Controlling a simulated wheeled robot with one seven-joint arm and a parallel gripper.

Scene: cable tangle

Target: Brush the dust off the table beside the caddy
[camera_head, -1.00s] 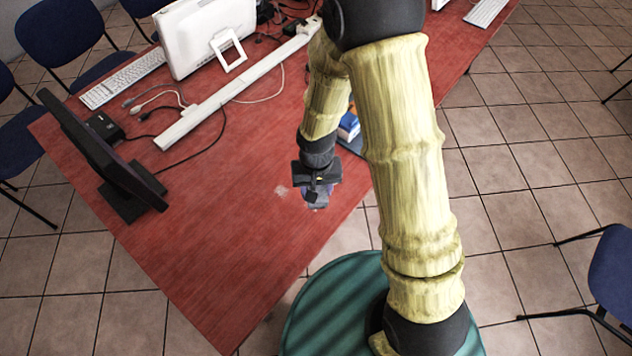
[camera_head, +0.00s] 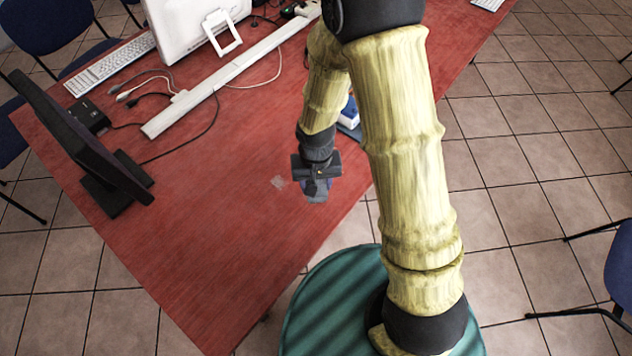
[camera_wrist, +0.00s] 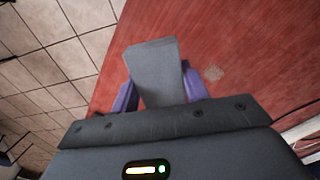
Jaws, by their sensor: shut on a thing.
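My gripper (camera_head: 317,188) is over the red table (camera_head: 210,240), near its right edge. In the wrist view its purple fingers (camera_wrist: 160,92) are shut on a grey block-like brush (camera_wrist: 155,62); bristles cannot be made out. A small pale dust patch (camera_head: 278,182) lies on the table just left of my gripper; in the wrist view it shows right of the brush (camera_wrist: 213,73). I cannot tell whether the brush touches the table. A blue and white item (camera_head: 349,114), perhaps part of the caddy, is mostly hidden behind my arm.
A dark monitor (camera_head: 75,140) stands at the table's left. A white strip (camera_head: 225,75), loose cables (camera_head: 205,130), a keyboard (camera_head: 110,65) and a white screen (camera_head: 190,35) are farther back. The table's front left part is clear. Chairs (camera_head: 615,270) stand around on tiles.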

